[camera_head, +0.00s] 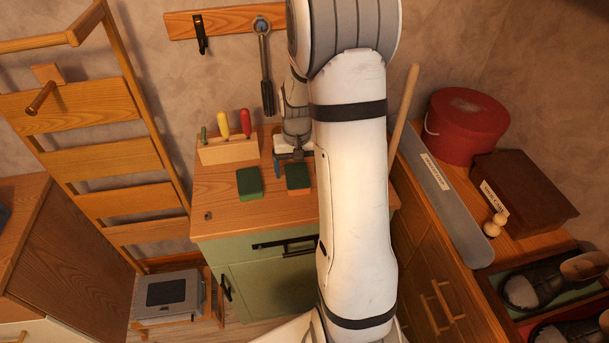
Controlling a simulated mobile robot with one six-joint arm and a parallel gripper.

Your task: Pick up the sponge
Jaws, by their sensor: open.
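Two sponge-like blocks lie on the wooden top of the small green cabinet. The right one (298,178) has a dark green top and an orange lower layer. The left one (249,184) is green all over as far as I can see. My gripper (290,158) is open, just behind and above the right block, with its fingers close to that block's back edge. I cannot tell whether they touch it. My arm hides the cabinet top to the right.
A wooden holder (228,150) with colored-handled tools stands behind the left block. A wrench (264,65) hangs on the wall rail. At right, a cabinet carries a long grey item (444,208), a red round box (466,126) and a brown box (526,188). The cabinet top's front left is mostly clear.

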